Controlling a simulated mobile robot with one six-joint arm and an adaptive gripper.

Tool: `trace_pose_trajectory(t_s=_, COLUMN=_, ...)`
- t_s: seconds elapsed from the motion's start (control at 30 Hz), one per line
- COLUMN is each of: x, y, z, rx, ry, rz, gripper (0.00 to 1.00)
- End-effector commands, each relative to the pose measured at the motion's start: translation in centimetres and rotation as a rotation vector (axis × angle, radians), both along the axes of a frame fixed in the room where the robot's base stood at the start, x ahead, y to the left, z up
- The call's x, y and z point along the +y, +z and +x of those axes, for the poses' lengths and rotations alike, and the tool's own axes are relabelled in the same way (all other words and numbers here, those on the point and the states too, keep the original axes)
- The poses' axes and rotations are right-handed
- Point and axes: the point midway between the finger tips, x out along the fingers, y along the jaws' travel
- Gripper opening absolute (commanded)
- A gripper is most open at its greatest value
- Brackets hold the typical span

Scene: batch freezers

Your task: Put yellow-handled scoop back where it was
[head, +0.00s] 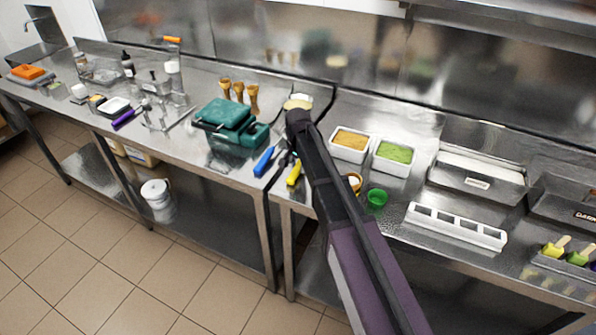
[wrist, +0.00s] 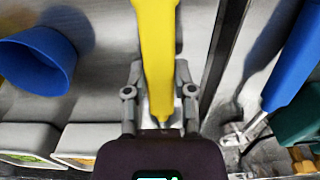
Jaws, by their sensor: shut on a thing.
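The yellow-handled scoop (head: 294,173) shows in the head view as a bright yellow handle near the front edge of the counter, just left of my arm. In the wrist view the yellow handle (wrist: 156,45) runs from the top edge down between the fingers of my gripper (wrist: 159,82), which is shut on it. The scoop's head is not clearly visible. I cannot tell whether the handle touches the counter. In the head view my arm largely hides the gripper.
A blue-handled tool (head: 265,161) lies left of the scoop, beside a green appliance (head: 230,122). To the right are white tubs of orange (head: 350,147) and green (head: 394,158) food, a green cup (head: 377,197) and a white slotted holder (head: 456,227). A blue cup (wrist: 38,60) shows in the wrist view.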

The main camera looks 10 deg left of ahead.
Motion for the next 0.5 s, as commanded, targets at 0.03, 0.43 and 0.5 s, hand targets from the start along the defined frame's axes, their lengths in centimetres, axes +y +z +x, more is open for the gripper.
trace_pose_trajectory(t_s=0.03, x=0.01, y=-0.25, z=0.01, rx=0.0, ry=0.0, rz=0.0, gripper=0.0)
trace_pose_trajectory(t_s=0.43, x=0.02, y=-0.33, z=-0.01, rx=0.0, ry=0.0, rz=0.0, gripper=0.0)
trace_pose_trajectory(t_s=0.5, x=0.02, y=-0.53, z=-0.01, rx=0.0, ry=0.0, rz=0.0, gripper=0.0)
